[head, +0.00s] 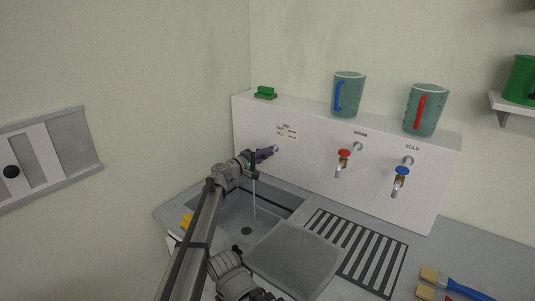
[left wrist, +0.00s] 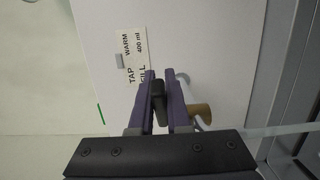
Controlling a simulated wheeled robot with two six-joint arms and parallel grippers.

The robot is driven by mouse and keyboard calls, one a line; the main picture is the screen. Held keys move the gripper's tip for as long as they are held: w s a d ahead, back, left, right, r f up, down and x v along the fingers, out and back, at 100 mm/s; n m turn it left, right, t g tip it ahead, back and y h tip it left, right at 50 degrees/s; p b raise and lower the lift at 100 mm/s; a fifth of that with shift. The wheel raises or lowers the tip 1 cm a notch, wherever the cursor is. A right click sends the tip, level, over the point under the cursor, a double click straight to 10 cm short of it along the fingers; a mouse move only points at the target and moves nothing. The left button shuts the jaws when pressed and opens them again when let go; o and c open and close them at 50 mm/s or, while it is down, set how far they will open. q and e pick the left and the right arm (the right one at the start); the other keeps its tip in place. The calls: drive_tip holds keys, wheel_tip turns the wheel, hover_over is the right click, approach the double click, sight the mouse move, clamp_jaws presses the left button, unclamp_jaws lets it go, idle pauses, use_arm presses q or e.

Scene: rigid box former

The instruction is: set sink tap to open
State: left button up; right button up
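The sink tap (left wrist: 200,112) sticks out of the white wall panel above the sink, beside a label reading "TAP FILL WARM 400 ml". My left gripper (head: 264,154) is at this tap in the head view and hides most of it. In the left wrist view its purple fingers (left wrist: 159,82) are on both sides of the tap's dark handle (left wrist: 159,100), which fills the gap between them. A thin stream of water (head: 254,195) falls from the tap into the grey sink basin (head: 233,212).
A red-handled tap (head: 344,154) and a blue-handled tap (head: 402,171) are on the panel to the right. Two green measuring jugs (head: 348,92) (head: 426,108) stand on its ledge. A slotted drainer (head: 355,245), a grey board (head: 293,260) and brushes (head: 450,282) occupy the counter.

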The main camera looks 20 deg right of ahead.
use_arm(q)
clamp_jaws()
drive_tip(key=m+g, duration=0.1)
drive_tip(key=g, duration=0.1)
drive_tip(key=m+g+h, duration=0.1)
drive_tip(key=m+g, duration=0.1)
drive_tip(key=s+a+m+g+h, duration=0.1)
drive_tip(key=g, duration=0.2)
drive_tip(key=shift+a+m, duration=0.1)
drive_tip(key=shift+m, duration=0.3)
